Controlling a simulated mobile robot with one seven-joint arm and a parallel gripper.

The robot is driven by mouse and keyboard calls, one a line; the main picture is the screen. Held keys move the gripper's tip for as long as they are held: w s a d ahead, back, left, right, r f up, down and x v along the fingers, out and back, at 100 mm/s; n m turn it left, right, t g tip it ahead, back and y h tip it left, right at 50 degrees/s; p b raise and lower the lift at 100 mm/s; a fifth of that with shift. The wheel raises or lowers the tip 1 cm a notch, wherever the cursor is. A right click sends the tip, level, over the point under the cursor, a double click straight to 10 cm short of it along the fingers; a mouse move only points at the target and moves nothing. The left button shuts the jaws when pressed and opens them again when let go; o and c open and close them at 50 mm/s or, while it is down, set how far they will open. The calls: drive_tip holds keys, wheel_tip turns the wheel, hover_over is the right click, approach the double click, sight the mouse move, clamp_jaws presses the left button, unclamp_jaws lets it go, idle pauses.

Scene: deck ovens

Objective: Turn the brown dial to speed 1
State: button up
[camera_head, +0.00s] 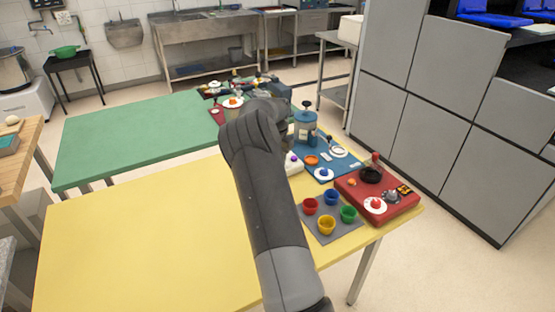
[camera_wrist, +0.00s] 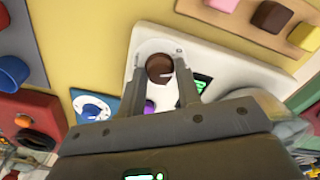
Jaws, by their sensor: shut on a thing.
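The brown dial (camera_wrist: 160,67) is a round knob with a pale mark, on a white panel (camera_wrist: 205,62) in the wrist view. My gripper (camera_wrist: 161,73) has one finger on each side of the dial and is shut on it. Lower on the panel are a purple knob (camera_wrist: 149,106) and a small green display (camera_wrist: 201,82), both partly hidden by my gripper; any speed numbers are unreadable. In the head view my arm hides the dial and my fingers; only the right part of the white panel (camera_head: 295,168) shows.
A blue board with a white dial (camera_wrist: 93,107) and a red box (camera_wrist: 30,118) lie nearby in the wrist view. A tray with coloured blocks (camera_wrist: 270,17) is at upper right. A grey mat with several cups (camera_head: 314,229) is right of my arm. The yellow table's (camera_head: 150,250) left is clear.

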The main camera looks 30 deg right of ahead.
drive_tip(key=shift+m, duration=0.5)
drive_tip(key=o, duration=1)
drive_tip(key=shift+c, duration=0.2)
wheel_tip(320, 180, up, 11)
idle(0.3)
